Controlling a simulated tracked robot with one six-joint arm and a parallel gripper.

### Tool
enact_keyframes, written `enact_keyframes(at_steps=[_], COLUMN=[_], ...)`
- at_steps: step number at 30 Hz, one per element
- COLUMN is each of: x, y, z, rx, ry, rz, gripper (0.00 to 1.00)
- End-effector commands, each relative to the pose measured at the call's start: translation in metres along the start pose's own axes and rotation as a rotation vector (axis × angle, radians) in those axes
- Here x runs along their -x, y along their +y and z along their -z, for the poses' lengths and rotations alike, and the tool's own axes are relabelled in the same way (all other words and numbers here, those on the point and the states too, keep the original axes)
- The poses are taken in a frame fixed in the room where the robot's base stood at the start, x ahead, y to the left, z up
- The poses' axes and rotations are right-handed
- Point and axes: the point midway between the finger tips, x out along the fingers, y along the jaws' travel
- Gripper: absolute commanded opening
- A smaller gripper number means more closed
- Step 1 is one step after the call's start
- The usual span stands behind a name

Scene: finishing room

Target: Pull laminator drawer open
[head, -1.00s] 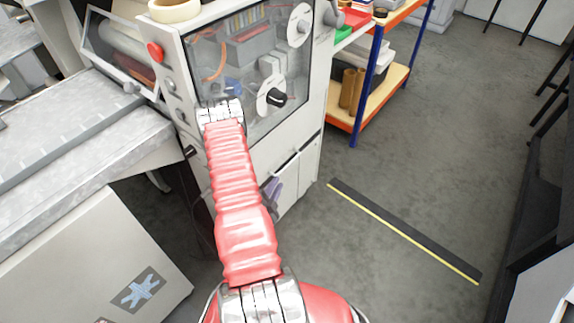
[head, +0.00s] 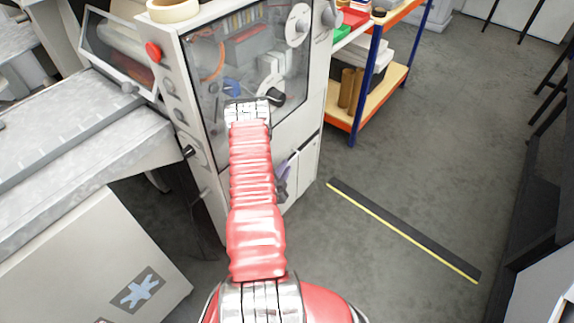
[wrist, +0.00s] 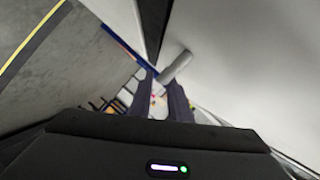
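The laminator (head: 192,62) is a tall pale cabinet with a dark-framed window, left of centre in the head view. Its lower front panel (head: 306,170), which looks like the drawer, sits under a dark slit and is partly behind my arm. I see no clear opening there. My gripper (wrist: 161,88) shows two dark fingers apart in the wrist view. A short grey bar (wrist: 177,65), apparently a handle on a pale surface, lies at the fingertips, nearest the right finger. I cannot tell whether they touch. In the head view my gripper is mostly hidden by the arm.
A grey worktable (head: 85,125) stands close on the left. A shelf rack (head: 363,85) with blue posts stands behind the laminator on the right. The floor (head: 410,150) to the right is clear apart from a flat black-and-yellow strip (head: 400,228). Dark furniture (head: 540,200) borders the right edge.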

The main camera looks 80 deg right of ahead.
Motion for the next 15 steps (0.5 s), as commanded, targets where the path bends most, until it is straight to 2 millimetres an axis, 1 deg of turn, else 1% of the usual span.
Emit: enact_keyframes(at_steps=[1,3,6,9,15], x=[-0.008,-0.016,-0.024,-0.028,-0.029], y=[0.000,0.000,0.000,0.000,0.000], z=[0.000,0.001,0.000,0.000,0.001], rx=[-0.002,-0.002,-0.001,-0.001,0.000], ry=[0.001,0.001,0.001,0.001,0.001], rz=[0.000,0.000,-0.001,0.000,-0.001], gripper=[0.17,0.17,0.17,0.17,0.17])
